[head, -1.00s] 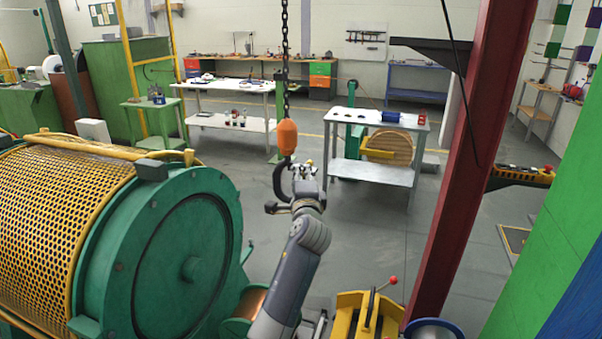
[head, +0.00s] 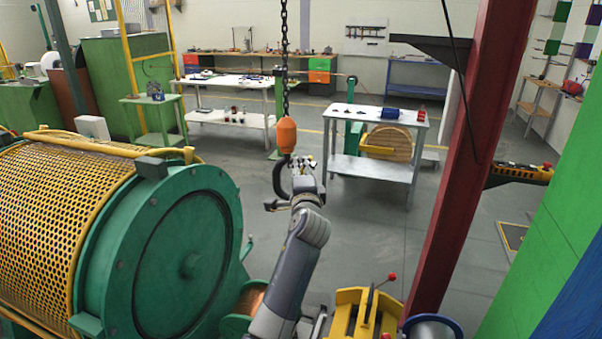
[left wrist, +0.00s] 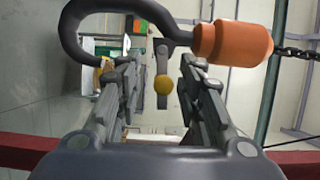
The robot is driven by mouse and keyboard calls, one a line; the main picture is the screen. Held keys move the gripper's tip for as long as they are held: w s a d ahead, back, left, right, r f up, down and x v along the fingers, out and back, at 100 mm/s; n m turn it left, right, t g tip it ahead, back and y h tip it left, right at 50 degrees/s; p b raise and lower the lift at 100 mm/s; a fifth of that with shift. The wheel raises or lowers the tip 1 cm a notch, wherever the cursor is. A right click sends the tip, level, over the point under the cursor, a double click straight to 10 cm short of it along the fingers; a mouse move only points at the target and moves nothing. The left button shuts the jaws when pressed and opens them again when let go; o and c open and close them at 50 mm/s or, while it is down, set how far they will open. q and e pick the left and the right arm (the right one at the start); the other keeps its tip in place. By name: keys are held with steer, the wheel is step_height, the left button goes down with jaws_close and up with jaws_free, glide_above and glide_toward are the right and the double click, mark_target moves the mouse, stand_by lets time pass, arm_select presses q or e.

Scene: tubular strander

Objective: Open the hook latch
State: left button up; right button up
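An orange hook block (head: 287,135) hangs from a chain, with a dark curved hook (head: 278,178) below it. In the left wrist view the orange block (left wrist: 233,41) lies at top right and the dark hook (left wrist: 68,32) curves to the left. A dark latch lever (left wrist: 162,58) with a yellow ball (left wrist: 163,85) at its end reaches down from the hook's neck. My left gripper (left wrist: 158,75) is open, with its fingers on either side of the lever and ball; no grip on them shows. In the head view my left gripper (head: 304,170) is beside the hook. My right gripper is not in view.
A large green drum machine with yellow mesh (head: 60,220) fills the left. A dark red column (head: 460,175) stands at right. A grey table (head: 372,170) stands behind the hook. A yellow-framed device (head: 362,312) is at bottom. Open floor lies around the hook.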

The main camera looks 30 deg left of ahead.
arm_select(q)
steer(key=v, duration=1.2)
stand_by(0.3)
